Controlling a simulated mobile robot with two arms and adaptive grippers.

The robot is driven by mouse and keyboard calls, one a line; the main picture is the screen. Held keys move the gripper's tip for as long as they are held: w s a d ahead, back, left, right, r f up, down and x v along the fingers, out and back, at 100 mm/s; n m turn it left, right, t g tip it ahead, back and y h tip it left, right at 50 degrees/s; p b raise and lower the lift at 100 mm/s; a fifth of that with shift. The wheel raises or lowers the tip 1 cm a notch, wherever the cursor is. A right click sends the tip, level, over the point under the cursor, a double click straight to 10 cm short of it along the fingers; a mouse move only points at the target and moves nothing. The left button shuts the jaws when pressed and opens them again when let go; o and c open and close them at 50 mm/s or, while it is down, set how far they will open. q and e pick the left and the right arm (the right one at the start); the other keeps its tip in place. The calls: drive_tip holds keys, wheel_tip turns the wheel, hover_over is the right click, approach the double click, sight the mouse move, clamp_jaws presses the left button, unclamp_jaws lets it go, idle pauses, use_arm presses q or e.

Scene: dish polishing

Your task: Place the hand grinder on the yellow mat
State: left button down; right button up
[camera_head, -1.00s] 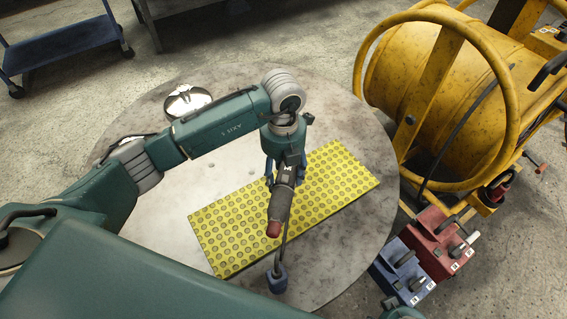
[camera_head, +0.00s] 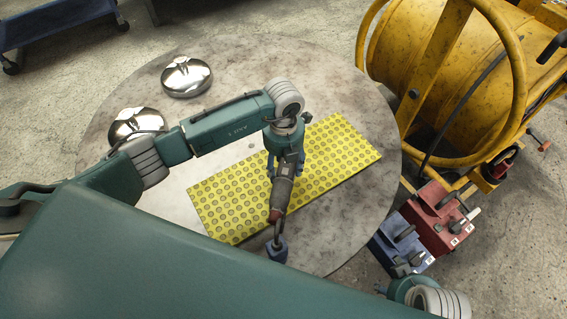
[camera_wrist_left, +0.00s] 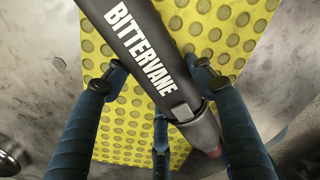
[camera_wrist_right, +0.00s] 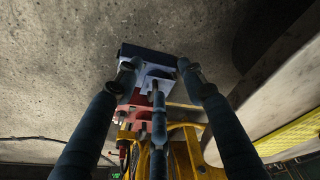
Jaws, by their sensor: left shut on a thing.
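The hand grinder (camera_head: 281,190) has a dark body and a red-brown end. My left gripper (camera_head: 284,165) is shut on it. In the left wrist view the grinder (camera_wrist_left: 140,45) lies diagonally between the blue fingers, with BITTERVANE on its side. The yellow mat (camera_head: 335,160), with round dots, lies on the round table. The grinder is over the mat's middle, its red end toward the mat's near edge; I cannot tell whether it touches. The mat also shows behind it in the left wrist view (camera_wrist_left: 115,130). My right gripper (camera_wrist_right: 157,80) is open and empty, away from the mat.
Two shiny metal domes (camera_head: 187,76) and (camera_head: 137,124) sit on the round table (camera_head: 240,60) at left. A yellow drum reel (camera_head: 450,80) stands at right. Red (camera_head: 437,218) and blue (camera_head: 405,243) boxes are on the floor beside the table. The mat's right part is clear.

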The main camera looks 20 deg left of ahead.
sight(283, 163)
use_arm(q)
drive_tip(key=shift+w+d+r, duration=0.1)
drive_tip(key=shift+w+r, duration=0.05)
use_arm(e)
drive_tip(key=shift+r, duration=0.1)
use_arm(q)
drive_tip(key=c, duration=0.7)
unclamp_jaws()
drive_tip(key=shift+o, duration=0.2)
drive_tip(key=shift+s, duration=0.2)
use_arm(e)
drive_tip(key=shift+r, duration=0.1)
use_arm(q)
wheel_tip(283, 163, up, 12)
drive_tip(key=shift+f+p, duration=0.1)
drive_tip(key=shift+p, duration=0.95)
use_arm(e)
wheel_tip(283, 163, down, 8)
drive_tip(key=shift+s, duration=0.3)
